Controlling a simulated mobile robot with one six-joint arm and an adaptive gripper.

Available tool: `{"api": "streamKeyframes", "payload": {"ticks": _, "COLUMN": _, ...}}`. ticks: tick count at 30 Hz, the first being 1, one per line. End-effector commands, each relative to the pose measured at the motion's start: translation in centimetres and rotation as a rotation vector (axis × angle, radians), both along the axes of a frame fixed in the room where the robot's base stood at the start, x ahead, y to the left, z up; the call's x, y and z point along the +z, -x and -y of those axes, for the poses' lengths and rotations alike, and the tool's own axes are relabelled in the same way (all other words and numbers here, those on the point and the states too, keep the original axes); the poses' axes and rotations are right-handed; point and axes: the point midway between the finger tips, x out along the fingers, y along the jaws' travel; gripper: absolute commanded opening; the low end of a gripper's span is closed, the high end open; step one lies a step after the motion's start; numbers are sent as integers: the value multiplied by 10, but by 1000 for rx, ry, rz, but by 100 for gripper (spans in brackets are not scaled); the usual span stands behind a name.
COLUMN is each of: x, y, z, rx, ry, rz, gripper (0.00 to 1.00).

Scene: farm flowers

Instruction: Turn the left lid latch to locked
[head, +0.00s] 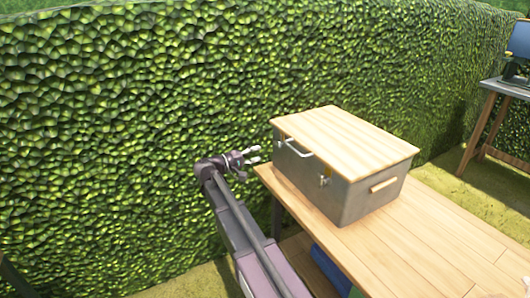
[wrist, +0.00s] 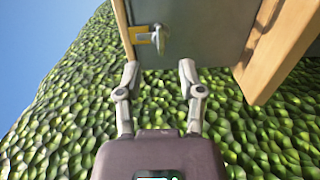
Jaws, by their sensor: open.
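A grey metal box (head: 345,188) with a pale wooden lid (head: 345,137) stands on a wooden table. The left latch (head: 277,141) is at the left end of the front face, small and unclear in the head view. In the wrist view, a latch (wrist: 160,40) shows as a metal knob beside a yellow plate (wrist: 142,38) on the grey wall. Whether it is locked I cannot tell. My gripper (head: 252,155) is just left of the box. In the wrist view my gripper (wrist: 159,70) is open and empty, its fingertips short of the latch and apart from it.
A white handle (head: 298,150) sits on the front face, with a right latch (head: 325,181) beyond it. The table (head: 440,235) is bare to the right of the box. A hedge (head: 120,130) rises close behind. Another table (head: 490,120) stands at far right.

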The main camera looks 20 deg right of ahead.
Motion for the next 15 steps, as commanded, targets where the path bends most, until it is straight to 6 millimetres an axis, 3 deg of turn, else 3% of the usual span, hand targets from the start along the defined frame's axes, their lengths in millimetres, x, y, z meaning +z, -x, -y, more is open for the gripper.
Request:
{"api": "streamKeyframes", "payload": {"ticks": 6, "x": 0, "y": 3, "z": -17, "rx": 0, "ry": 0, "rz": 0, "gripper": 50}}
{"api": "streamKeyframes", "payload": {"ticks": 15, "x": 0, "y": 4, "z": -20, "rx": 0, "ry": 0, "rz": 0, "gripper": 50}}
